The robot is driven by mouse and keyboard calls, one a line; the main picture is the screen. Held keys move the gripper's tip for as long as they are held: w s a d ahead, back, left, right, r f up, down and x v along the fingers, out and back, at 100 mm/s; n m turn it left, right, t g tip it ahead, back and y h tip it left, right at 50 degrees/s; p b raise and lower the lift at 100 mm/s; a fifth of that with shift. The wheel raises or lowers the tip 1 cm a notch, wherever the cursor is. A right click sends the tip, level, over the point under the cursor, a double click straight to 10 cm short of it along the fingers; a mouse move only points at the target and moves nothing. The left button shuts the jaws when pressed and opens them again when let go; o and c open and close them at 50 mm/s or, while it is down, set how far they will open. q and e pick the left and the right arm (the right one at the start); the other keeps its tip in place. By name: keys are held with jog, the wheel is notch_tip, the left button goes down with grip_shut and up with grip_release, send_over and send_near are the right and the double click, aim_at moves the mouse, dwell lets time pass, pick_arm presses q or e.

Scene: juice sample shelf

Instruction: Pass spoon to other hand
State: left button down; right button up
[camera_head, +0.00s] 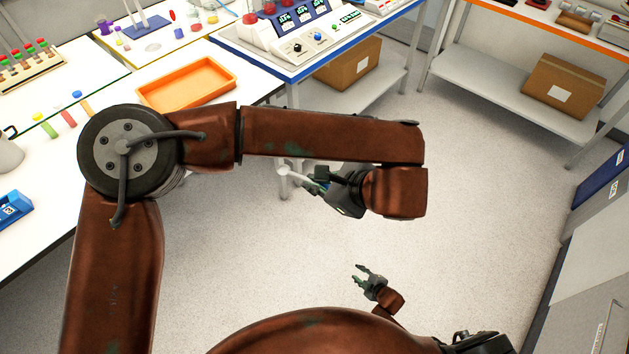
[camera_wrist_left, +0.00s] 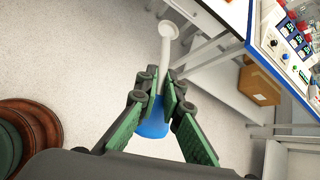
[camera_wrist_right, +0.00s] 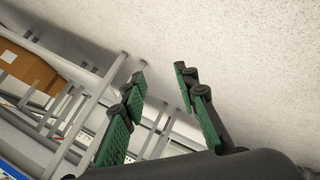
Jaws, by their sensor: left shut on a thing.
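The spoon (camera_wrist_left: 165,48) has a white bowl and stem and a blue handle. My left gripper (camera_wrist_left: 161,88) is shut on it near where stem meets handle. The bowl end sticks out past the fingertips. In the head view the spoon's white end (camera_head: 284,170) points left from my left gripper (camera_head: 318,184), held in the air over the floor. My right gripper (camera_head: 362,272) is lower in the picture, apart from the spoon. In the right wrist view my right gripper (camera_wrist_right: 161,74) is open and empty, its fingers spread apart.
A white table at left bears an orange tray (camera_head: 188,84), a blue box (camera_head: 12,208) and several small vials. A blue-edged bench with instruments (camera_head: 300,30) stands behind. Cardboard boxes (camera_head: 348,62) (camera_head: 563,88) sit on lower shelves. The floor (camera_head: 490,190) around both grippers is clear.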

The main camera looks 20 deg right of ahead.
jog(key=s+f+m+g, duration=0.3)
jog(key=s+f, duration=0.1)
jog(key=s, duration=1.1)
jog(key=s+d+f+m+g+h, duration=0.1)
jog(key=s+f+m, duration=0.3)
jog(key=s, duration=1.2)
jog(key=s+d+f+m+g+h, duration=0.1)
jog(key=s+f+m+g, duration=0.3)
jog(key=s, duration=1.1)
jog(key=shift+s+f+g, duration=0.25)
jog(key=shift+f+g, duration=0.05)
jog(key=shift+f, duration=0.6)
